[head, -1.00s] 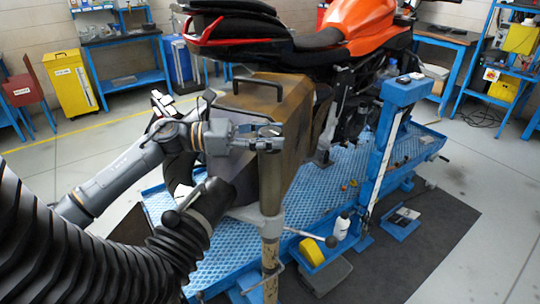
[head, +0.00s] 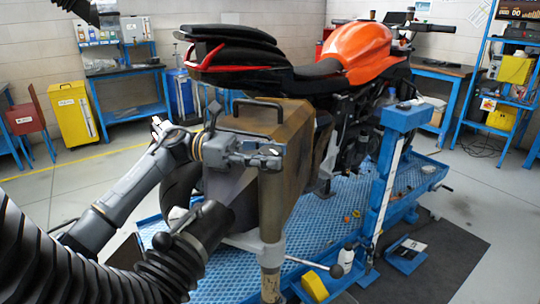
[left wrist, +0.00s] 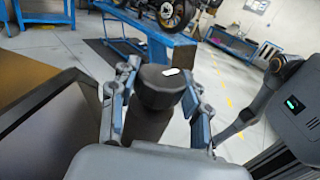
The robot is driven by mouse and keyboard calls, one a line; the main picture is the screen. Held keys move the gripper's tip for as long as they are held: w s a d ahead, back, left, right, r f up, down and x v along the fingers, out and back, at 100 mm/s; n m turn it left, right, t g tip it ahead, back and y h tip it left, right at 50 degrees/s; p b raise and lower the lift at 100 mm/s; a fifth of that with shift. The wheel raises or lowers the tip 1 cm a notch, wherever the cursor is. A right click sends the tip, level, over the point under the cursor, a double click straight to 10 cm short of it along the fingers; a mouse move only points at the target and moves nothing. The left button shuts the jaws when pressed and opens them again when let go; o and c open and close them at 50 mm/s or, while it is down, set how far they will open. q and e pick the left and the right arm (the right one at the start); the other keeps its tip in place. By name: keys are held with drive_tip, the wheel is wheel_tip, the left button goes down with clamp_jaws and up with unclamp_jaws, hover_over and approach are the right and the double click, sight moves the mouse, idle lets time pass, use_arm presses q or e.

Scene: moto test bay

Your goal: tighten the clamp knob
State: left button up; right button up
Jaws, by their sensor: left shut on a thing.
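The clamp knob (left wrist: 162,88) is a dark, round-topped knob with a small white mark, in the middle of the left wrist view. My left gripper (left wrist: 158,100) has one finger on each side of it and is shut on it. In the head view my left gripper (head: 267,158) is at the top of a worn upright post (head: 270,205), beside a brown metal box (head: 292,125). There the fingers mostly hide the knob. My right gripper is not in view.
An orange and black motorcycle (head: 358,48) stands on a blue lift platform (head: 320,215) behind the post. A black corrugated hose (head: 60,265) fills the lower left, near my left arm. A blue upright (head: 385,180) stands right of the post. Open floor lies further right.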

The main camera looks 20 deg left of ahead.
use_arm(q)
drive_tip(key=o, duration=1.2)
drive_tip(key=a, duration=1.2)
drive_tip(key=shift+s, duration=0.35)
drive_tip(key=shift+c, duration=0.2)
